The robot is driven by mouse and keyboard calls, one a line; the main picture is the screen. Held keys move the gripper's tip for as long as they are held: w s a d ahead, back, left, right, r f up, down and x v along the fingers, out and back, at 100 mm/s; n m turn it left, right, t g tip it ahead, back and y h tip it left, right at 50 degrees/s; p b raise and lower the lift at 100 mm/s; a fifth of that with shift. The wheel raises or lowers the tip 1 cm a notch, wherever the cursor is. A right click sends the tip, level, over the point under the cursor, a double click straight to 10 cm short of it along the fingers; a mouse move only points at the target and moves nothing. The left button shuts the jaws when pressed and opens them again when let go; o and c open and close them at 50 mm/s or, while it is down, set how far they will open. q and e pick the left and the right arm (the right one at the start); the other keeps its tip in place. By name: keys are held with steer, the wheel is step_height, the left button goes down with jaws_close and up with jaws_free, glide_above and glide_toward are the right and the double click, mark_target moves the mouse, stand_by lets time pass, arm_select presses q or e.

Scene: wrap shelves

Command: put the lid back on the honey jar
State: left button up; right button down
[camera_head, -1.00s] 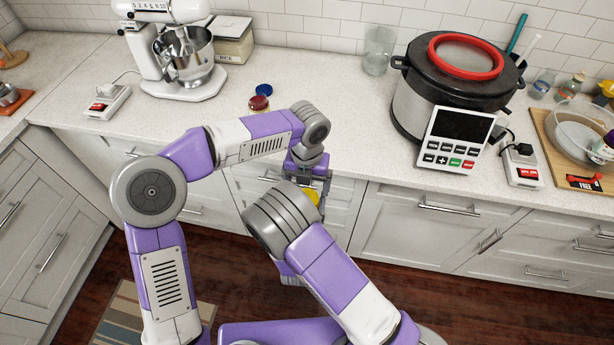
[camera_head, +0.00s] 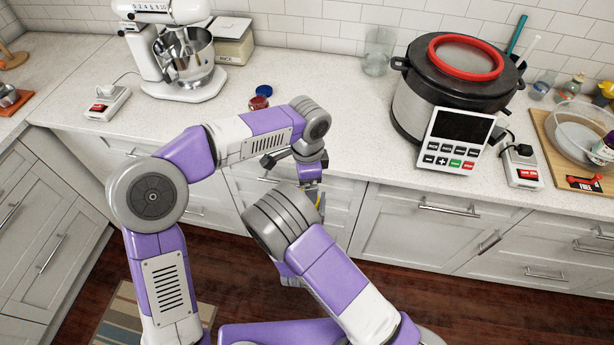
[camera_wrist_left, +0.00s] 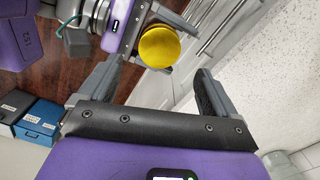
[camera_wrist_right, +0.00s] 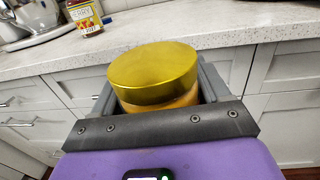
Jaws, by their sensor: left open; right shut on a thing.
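The honey jar (camera_wrist_right: 160,101) is upright between the fingers of my right gripper (camera_wrist_right: 158,82), which is shut on its amber body. The round gold lid (camera_wrist_right: 152,72) sits on top of the jar and looks level; I cannot tell whether it is screwed tight. The left wrist view shows the lid (camera_wrist_left: 159,46) from above, beyond my left gripper (camera_wrist_left: 160,70), which is open, empty and apart from it. In the head view my arms hide most of the jar; only a yellow sliver (camera_head: 319,205) shows.
A red jam jar (camera_head: 259,103) and a blue lid (camera_head: 264,90) are on the counter (camera_head: 345,125) behind my left arm. A mixer (camera_head: 182,60) stands at the back left and a large cooker (camera_head: 455,85) at the right. Drawer fronts and handles (camera_head: 447,208) are close to my grippers.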

arm_select(q)
steer(key=n, duration=0.6)
steer(key=shift+r, duration=0.25)
steer(key=n, duration=0.3)
steer(key=shift+r+n, duration=0.15)
steer(key=shift+n, duration=0.15)
steer(key=n, duration=0.3)
steer(key=shift+r+n, duration=0.1)
steer(key=shift+n, duration=0.2)
steer(key=n, duration=0.5)
steer(key=shift+r, duration=0.2)
steer(key=shift+f, duration=0.1)
steer(key=shift+f, duration=3.9)
steer(key=shift+c, duration=0.4)
